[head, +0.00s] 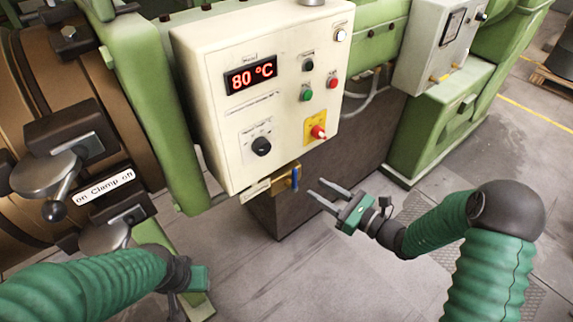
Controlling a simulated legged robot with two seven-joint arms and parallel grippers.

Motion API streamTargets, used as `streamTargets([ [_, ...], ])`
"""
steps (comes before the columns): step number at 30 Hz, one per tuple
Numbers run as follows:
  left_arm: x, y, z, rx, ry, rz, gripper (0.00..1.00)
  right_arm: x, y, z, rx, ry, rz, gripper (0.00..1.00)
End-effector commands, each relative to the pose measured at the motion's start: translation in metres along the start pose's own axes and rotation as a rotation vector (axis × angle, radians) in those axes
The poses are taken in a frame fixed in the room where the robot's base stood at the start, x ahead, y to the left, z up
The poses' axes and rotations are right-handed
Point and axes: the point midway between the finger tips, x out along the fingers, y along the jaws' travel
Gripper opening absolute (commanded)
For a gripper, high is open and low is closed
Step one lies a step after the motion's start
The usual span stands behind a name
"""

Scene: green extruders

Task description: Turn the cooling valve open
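The cooling valve appears to be the small brass fitting (281,184) with a blue lever (295,178), under the lower right edge of the cream control box. The lever stands roughly upright in the picture. My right gripper (316,188) is just to the right of the valve, its two fingers apart and pointing left towards the lever. It is empty, and a small gap shows between its fingertips and the lever. My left gripper (186,290) is low at the left, mostly hidden behind its own wrist, so its fingers cannot be made out.
The control box (190,60) shows 80 °C and carries knobs and buttons. A brown clamp ring with a lever (50,172) and an "on Clamp off" label (104,187) is at the left. A dark block (345,160) stands behind the valve. Open floor lies between my arms.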

Motion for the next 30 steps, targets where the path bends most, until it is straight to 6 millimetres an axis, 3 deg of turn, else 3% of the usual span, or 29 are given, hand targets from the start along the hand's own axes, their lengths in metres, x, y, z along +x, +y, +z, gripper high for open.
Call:
streamTargets([
  [9,-0.004,0.0,-0.001,0.0,0.001,0.0,0.36,0.079,-0.004,-0.001,0.004,-0.005,0.004,0.37],
  [15,-0.005,0.0,-0.002,0.0,0.001,0.0,0.36,0.115,-0.003,-0.001,0.003,-0.003,0.003,0.37],
  [26,-0.005,0.0,-0.002,0.0,0.001,0.0,0.36,0.124,-0.003,-0.001,0.004,-0.002,0.001,0.37],
  [30,-0.005,0.0,-0.002,0.0,0.001,0.0,0.36,0.123,-0.004,-0.001,0.004,-0.002,0.001,0.19],
])
